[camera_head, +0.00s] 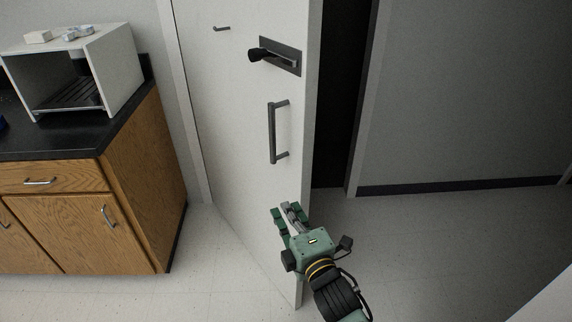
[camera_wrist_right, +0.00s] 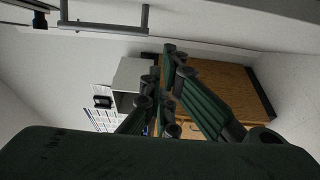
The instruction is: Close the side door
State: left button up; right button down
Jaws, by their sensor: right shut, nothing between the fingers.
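The side door (camera_head: 232,110) is white and stands open, with a dark gap (camera_head: 340,100) between its free edge and the frame on the right. It carries a dark lever handle (camera_head: 275,55) on a plate and a grey vertical pull handle (camera_head: 273,133). My right gripper (camera_head: 284,212) is shut and empty in front of the door's lower part, near its free edge and below the pull handle. I cannot tell whether it touches the door. In the right wrist view the fingers (camera_wrist_right: 168,75) are close together, and a pull handle (camera_wrist_right: 104,24) shows at the top. My left gripper is not in view.
A wooden cabinet (camera_head: 140,170) with a black counter (camera_head: 75,137) stands at the left. A white open box (camera_head: 112,70) sits on it. The floor (camera_head: 420,250) at the right is clear, before a grey wall (camera_head: 470,90).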

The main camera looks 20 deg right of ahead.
jog(key=w+d+p, duration=0.1)
jog(key=w+d, duration=0.2)
jog(key=w, duration=0.8)
jog(key=shift+d, duration=0.25)
jog(key=shift+w, duration=0.1)
